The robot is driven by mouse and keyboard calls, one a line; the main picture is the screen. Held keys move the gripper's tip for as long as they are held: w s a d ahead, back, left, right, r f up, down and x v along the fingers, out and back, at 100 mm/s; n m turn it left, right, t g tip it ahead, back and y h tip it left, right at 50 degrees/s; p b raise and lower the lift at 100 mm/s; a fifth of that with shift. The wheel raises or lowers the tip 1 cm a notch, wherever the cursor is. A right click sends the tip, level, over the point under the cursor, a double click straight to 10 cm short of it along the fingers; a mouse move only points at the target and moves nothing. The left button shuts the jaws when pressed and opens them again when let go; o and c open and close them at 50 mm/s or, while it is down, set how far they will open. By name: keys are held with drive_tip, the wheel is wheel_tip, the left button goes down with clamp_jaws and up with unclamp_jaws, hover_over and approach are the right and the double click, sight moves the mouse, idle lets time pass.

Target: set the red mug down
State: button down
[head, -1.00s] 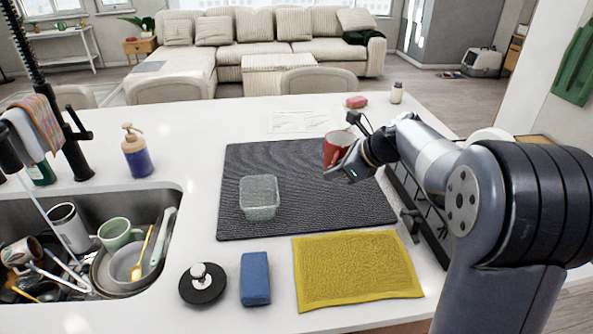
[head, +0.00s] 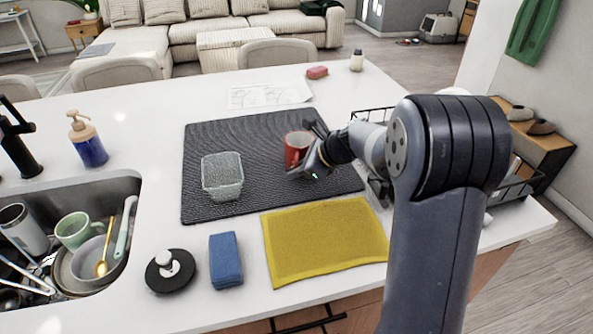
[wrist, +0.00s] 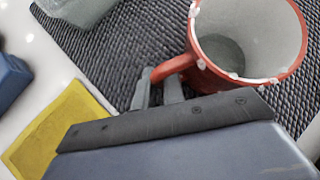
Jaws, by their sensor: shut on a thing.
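The red mug (head: 296,147) is at the right part of the dark ribbed mat (head: 240,130). It looks upright, with its open rim up and its pale inside showing in the wrist view (wrist: 285,80). My gripper (head: 306,168) is at the mug's near right side in the head view. In the wrist view its fingers (wrist: 158,88) are shut on the mug's handle. The mug's base is hidden in the wrist view, and I cannot tell whether it touches the mat.
A clear plastic container (head: 222,176) stands on the mat left of the mug. A yellow cloth (head: 325,240), a blue sponge (head: 226,260) and a black lid-like disc (head: 171,272) lie in front. The sink (head: 70,240) with dishes is at left. A dark rack (head: 370,115) stands behind my arm.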

drive_tip(key=shift+f, duration=0.15)
drive_tip(key=c, duration=1.5)
unclamp_jaws()
drive_tip(key=shift+r, duration=0.25)
drive_tip(key=shift+s+d+r, duration=0.1)
drive_tip(key=shift+d+r, duration=0.15)
drive_tip(key=shift+r, duration=0.05)
drive_tip(key=v, duration=1.1)
drive_tip(key=shift+d, duration=0.1)
